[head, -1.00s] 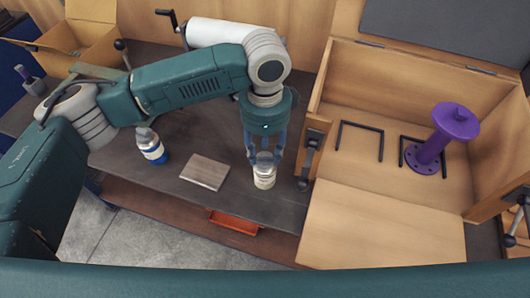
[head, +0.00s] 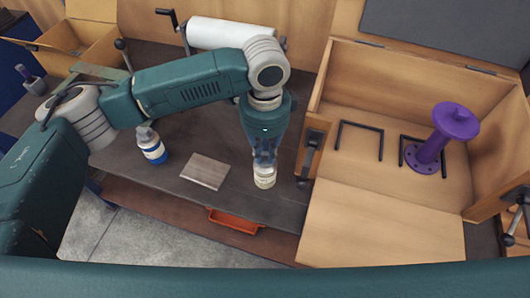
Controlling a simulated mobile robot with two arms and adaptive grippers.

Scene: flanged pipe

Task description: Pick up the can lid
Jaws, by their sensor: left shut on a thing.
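A small can (head: 264,181) with a pale label stands on the dark workbench, left of the wooden crate. My left gripper (head: 265,161) points down over the can's top. Its fingers are closed together on the can lid, which they mostly hide. I cannot tell whether the lid is still touching the can. My right gripper is not in view.
A wooden block (head: 205,172) and a blue-white bottle (head: 151,146) are on the workbench (head: 180,205) to the left. The open wooden crate (head: 385,225) on the right holds a purple flanged pipe (head: 436,145) and black brackets. A paper roll (head: 228,32) lies behind my arm.

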